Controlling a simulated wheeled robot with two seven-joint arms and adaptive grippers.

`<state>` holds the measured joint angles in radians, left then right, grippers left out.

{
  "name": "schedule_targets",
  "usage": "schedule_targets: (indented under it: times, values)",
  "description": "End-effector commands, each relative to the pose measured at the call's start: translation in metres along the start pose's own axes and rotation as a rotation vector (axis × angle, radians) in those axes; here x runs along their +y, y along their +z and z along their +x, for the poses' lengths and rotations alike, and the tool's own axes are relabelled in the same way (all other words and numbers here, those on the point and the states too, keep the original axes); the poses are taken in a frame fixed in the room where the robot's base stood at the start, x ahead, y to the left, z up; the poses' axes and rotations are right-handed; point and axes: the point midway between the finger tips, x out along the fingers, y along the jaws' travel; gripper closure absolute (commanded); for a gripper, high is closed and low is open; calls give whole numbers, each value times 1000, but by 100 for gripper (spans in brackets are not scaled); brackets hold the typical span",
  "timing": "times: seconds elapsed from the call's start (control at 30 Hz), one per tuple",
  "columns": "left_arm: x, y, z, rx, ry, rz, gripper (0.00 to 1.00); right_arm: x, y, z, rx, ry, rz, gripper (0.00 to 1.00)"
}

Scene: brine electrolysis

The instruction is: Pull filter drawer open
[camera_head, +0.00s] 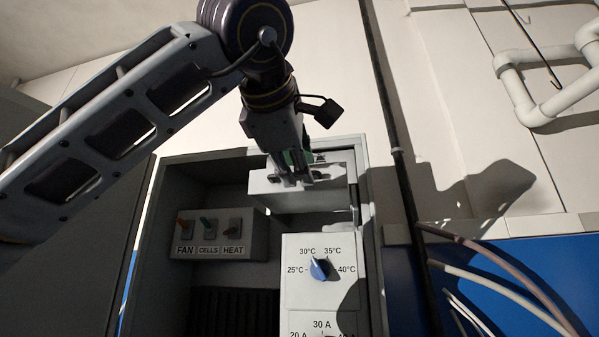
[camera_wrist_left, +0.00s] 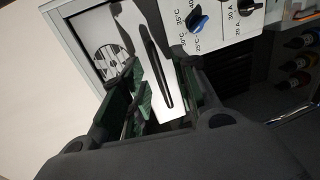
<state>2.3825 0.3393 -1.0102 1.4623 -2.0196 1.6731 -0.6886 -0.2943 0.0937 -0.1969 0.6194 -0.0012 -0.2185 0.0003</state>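The filter drawer (camera_head: 290,197) appears to be the pale grey box at the top right of the open cabinet in the head view. My left gripper (camera_head: 301,172) is over its upper front, pointing down at it. In the left wrist view, green-padded fingers (camera_wrist_left: 165,98) stand apart on either side of a pale panel with a long dark slot (camera_wrist_left: 150,48), which appears to be part of the drawer. Whether the pads touch or clamp it is unclear. My right gripper is in neither view.
The cabinet (camera_head: 368,255) holds a FAN, CELLS and HEAT switch box (camera_head: 218,245) and a temperature panel with a blue knob (camera_head: 319,269) below the drawer. A round fan grille (camera_wrist_left: 109,60) shows beside the slotted panel. Hoses (camera_head: 500,283) run at the right.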

Motion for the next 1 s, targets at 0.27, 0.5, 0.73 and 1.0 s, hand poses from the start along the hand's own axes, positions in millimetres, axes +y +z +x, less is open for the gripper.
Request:
schedule_targets:
  times: [0.27,0.5,0.73,1.0]
  values:
    - [1,0,-43,0,3,1,70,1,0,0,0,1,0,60]
    - [0,1,-74,1,0,2,70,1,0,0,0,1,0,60]
    - [-1,1,-89,1,-1,2,70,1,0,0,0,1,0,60]
    - [-1,1,-91,1,-2,2,70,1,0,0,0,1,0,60]
